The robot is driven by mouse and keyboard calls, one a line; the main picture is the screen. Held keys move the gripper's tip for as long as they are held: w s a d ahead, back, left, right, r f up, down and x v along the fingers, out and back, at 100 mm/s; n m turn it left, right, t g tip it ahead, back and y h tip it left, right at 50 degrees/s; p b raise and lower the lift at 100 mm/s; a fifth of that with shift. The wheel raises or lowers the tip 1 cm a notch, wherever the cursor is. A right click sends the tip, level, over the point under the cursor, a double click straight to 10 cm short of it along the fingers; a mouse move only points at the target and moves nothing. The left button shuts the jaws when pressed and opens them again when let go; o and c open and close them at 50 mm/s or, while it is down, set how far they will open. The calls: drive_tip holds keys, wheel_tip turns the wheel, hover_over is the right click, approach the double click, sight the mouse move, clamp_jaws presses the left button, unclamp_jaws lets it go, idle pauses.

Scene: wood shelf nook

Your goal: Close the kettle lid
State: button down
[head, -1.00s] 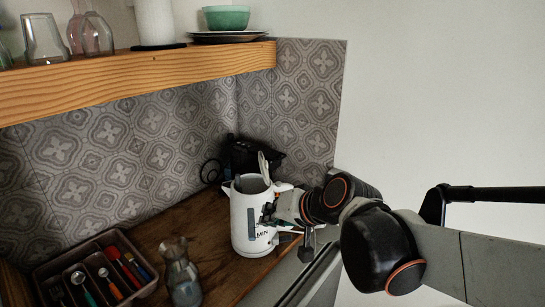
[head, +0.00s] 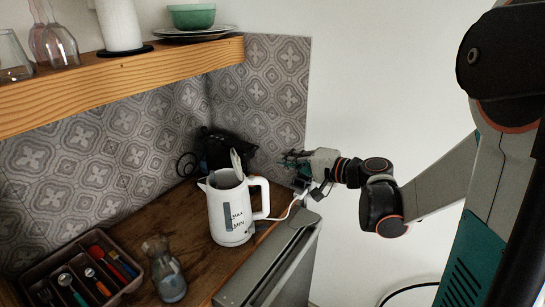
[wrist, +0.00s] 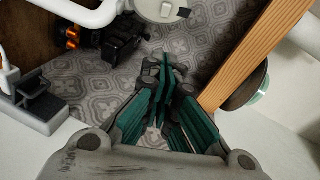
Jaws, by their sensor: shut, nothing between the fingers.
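The white kettle (head: 230,212) stands upright on the wooden counter, with its handle on the right side. Its lid (head: 236,163) is open and stands up steeply at the back of the rim. My gripper (head: 285,160) is to the right of the lid, at about the lid's height in the picture, and apart from the kettle. In the wrist view my gripper (wrist: 165,62) has its green fingers together with nothing between them. A white kettle part with a round disc, which looks like the lid (wrist: 162,9), shows at the top edge there, beyond the fingertips.
A black appliance (head: 218,148) stands behind the kettle. A glass carafe (head: 164,272) and a cutlery tray (head: 75,252) are at the front left. A wooden shelf (head: 130,75) runs above, holding glasses and a green bowl (head: 192,16). A white cord lies right of the kettle.

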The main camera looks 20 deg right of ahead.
sight(236, 159)
drive_tip(key=shift+s+a+f+b+x, duration=0.1)
drive_tip(key=shift+s+a+b+x, duration=0.25)
drive_tip(key=shift+x, duration=1.55)
drive_tip(key=shift+s+a+f+b+x, duration=0.15)
drive_tip(key=shift+a+b+x, duration=0.3)
drive_tip(key=shift+x, duration=1.5)
drive_tip(key=shift+s+a+b+x, duration=0.3)
drive_tip(key=shift+a+x, duration=0.1)
drive_tip(key=shift+x, duration=1.5)
drive_tip(key=shift+w+a+r+n+h+p, duration=0.1)
drive_tip(key=shift+a+r+n+h+p, duration=0.25)
drive_tip(key=shift+p, duration=0.2)
drive_tip(key=shift+w+a+r+n+g+h+p, duration=0.15)
drive_tip(key=shift+a+n+g+h+p, duration=0.25)
drive_tip(key=shift+a+p, duration=0.2)
drive_tip(key=shift+w+a+r+n+g+h+p, duration=0.1)
drive_tip(key=shift+a+n+g+h+p, duration=0.2)
drive_tip(key=shift+a+g+p, duration=0.25)
drive_tip(key=shift+w+a+f+n+g+h+p, duration=0.1)
drive_tip(key=shift+w+a+n+g+h+p, duration=0.1)
drive_tip(key=shift+a+n+h+p, duration=0.2)
drive_tip(key=shift+w+a+f+n+g+h+p, duration=0.15)
drive_tip(key=shift+a+n+h+p, duration=0.15)
drive_tip(key=shift+a+h, duration=0.2)
drive_tip(key=w+a+f+n+g+h, duration=0.1)
drive_tip(key=a+f+n+g+h, duration=0.1)
drive_tip(key=a+h, duration=0.3)
drive_tip(key=shift+f+n+h, duration=0.65)
drive_tip(key=shift+f+n, duration=0.15)
drive_tip(key=shift+n, duration=0.05)
